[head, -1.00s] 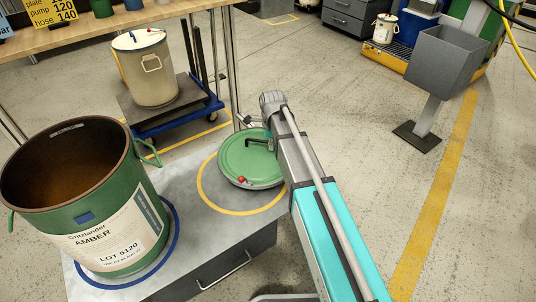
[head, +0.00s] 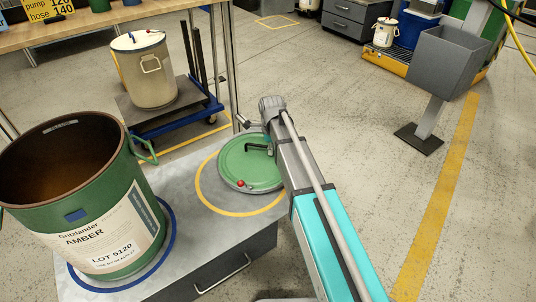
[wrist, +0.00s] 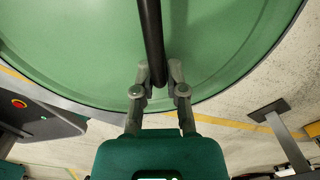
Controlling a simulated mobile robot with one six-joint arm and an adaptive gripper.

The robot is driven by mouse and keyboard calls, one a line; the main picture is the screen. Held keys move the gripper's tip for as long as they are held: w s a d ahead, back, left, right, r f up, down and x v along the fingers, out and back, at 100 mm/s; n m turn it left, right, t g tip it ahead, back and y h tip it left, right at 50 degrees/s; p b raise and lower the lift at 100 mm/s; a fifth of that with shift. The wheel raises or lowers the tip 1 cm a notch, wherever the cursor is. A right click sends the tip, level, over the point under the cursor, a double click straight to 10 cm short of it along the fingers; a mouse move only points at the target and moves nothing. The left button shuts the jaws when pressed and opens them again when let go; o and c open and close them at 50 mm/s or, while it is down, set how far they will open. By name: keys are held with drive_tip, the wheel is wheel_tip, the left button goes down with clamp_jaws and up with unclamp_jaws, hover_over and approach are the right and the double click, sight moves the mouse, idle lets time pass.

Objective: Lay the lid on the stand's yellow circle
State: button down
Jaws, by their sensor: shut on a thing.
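The green lid (head: 240,172) is round, with a black bar handle and a small red knob near its front edge. In the head view it appears over the yellow circle (head: 205,199) on the grey stand (head: 190,232), set toward the circle's far right side. I cannot tell whether it touches the stand top. My gripper (wrist: 159,80) is shut on the lid's dark handle in the wrist view, where the lid (wrist: 90,50) fills the upper part.
An open green drum (head: 100,215) labelled AMBER stands in the blue circle (head: 165,240) on the stand's left. Behind, a cream drum (head: 148,75) sits on a blue trolley (head: 180,125). A grey bin on a post (head: 440,65) stands right, with open floor between.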

drive_tip(key=shift+f, duration=0.4)
drive_tip(key=c, duration=0.7)
unclamp_jaws()
drive_tip(key=shift+r, duration=0.15)
wheel_tip(320, 180, up, 12)
drive_tip(key=p, duration=1.1)
drive_tip(key=shift+s+p, duration=0.1)
drive_tip(key=shift+p, duration=0.25)
